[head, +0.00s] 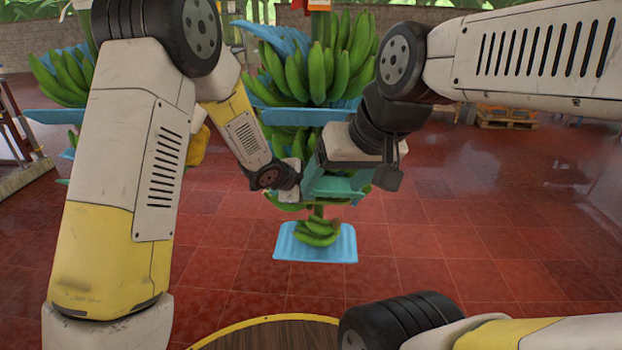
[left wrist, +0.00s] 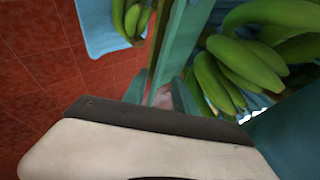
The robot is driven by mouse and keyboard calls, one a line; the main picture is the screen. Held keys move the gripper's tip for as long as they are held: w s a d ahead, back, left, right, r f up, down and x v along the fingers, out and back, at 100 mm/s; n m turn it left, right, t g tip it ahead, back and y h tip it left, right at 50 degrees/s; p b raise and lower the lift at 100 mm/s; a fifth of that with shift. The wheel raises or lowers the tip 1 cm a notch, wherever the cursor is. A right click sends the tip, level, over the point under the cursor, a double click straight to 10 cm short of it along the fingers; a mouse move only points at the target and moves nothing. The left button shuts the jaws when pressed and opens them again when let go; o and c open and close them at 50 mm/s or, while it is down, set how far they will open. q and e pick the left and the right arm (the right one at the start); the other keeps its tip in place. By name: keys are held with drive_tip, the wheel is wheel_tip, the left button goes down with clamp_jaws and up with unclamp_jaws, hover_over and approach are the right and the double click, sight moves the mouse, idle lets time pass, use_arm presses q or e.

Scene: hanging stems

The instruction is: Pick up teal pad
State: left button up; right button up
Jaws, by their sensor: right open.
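The teal pad (head: 332,187) hangs level among the green bananas of the middle stem in the head view, with both wrists close to it. In the left wrist view a teal panel edge (left wrist: 178,45) runs up beside the bananas. My left gripper (head: 292,188) is at the pad's left end; its fingertips are mostly hidden, so its jaws and any contact are unclear. My right gripper (head: 388,180) is open at the pad's right end; its far finger is hidden behind the wrist.
Green bananas (head: 322,65) hang above, with blue pads between the hands. A lower bunch (head: 318,232) hangs in front of a light blue pad (head: 290,243). Another stem (head: 65,75) hangs at left. Wooden pallets (head: 505,116) stand far right. Red tiled floor is open at right.

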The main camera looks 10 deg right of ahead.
sight(320, 194)
use_arm(q)
drive_tip(key=x, duration=0.8)
drive_tip(key=shift+d, duration=0.15)
drive_tip(key=shift+s, duration=0.1)
clamp_jaws()
